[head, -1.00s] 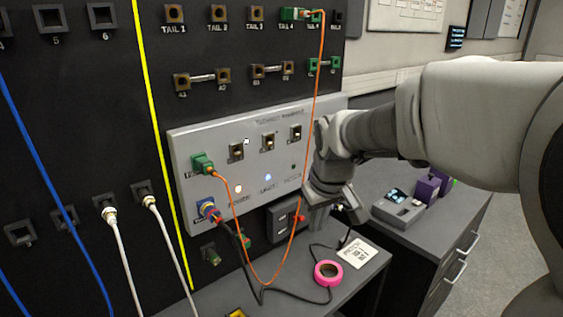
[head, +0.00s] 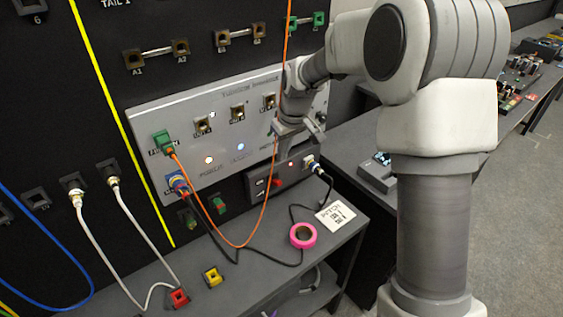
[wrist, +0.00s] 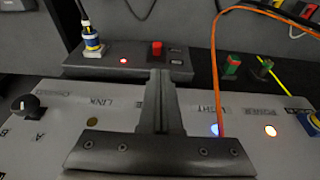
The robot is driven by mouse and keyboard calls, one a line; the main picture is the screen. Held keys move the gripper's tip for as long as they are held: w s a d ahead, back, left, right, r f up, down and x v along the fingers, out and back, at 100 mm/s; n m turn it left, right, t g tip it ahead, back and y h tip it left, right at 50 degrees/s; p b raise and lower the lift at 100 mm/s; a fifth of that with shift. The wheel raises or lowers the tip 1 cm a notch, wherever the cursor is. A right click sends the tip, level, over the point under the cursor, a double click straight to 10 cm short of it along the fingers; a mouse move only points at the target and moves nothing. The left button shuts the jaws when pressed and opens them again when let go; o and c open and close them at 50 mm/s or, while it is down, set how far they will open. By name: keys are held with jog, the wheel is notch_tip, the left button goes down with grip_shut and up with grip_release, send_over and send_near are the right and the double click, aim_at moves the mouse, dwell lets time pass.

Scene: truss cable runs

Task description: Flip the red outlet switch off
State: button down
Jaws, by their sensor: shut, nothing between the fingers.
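The red switch (head: 278,183) sits on the front of a dark outlet box (head: 257,187) below the grey panel. In the wrist view the red switch (wrist: 157,49) stands up from the outlet box (wrist: 90,71), just beyond my fingertips. A small red light (wrist: 123,61) glows on the box beside it. My gripper (wrist: 158,73) is shut and empty, its fingers pointing at the switch. Whether the fingertips touch the switch or box I cannot tell. In the head view my gripper (head: 284,148) is above the box, close against the panel; its fingertips are hard to make out.
A black-cabled plug (head: 309,162) stands in the outlet box's right end. An orange cable (head: 268,200) hangs down close to my gripper. The grey panel (head: 225,160) has toggles and lit lamps. Pink tape (head: 303,235) and a card (head: 335,214) lie on the bench.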

aim_at(276, 180)
jog(key=shift+w+f, duration=0.15)
jog(key=shift+w, duration=0.35)
jog(key=x, duration=1)
jog(key=shift+p, duration=0.4)
jog(key=shift+f+b, duration=0.2)
jog(key=shift+b, duration=0.35)
jog(key=shift+s+r, duration=0.1)
jog(key=shift+s, duration=0.1)
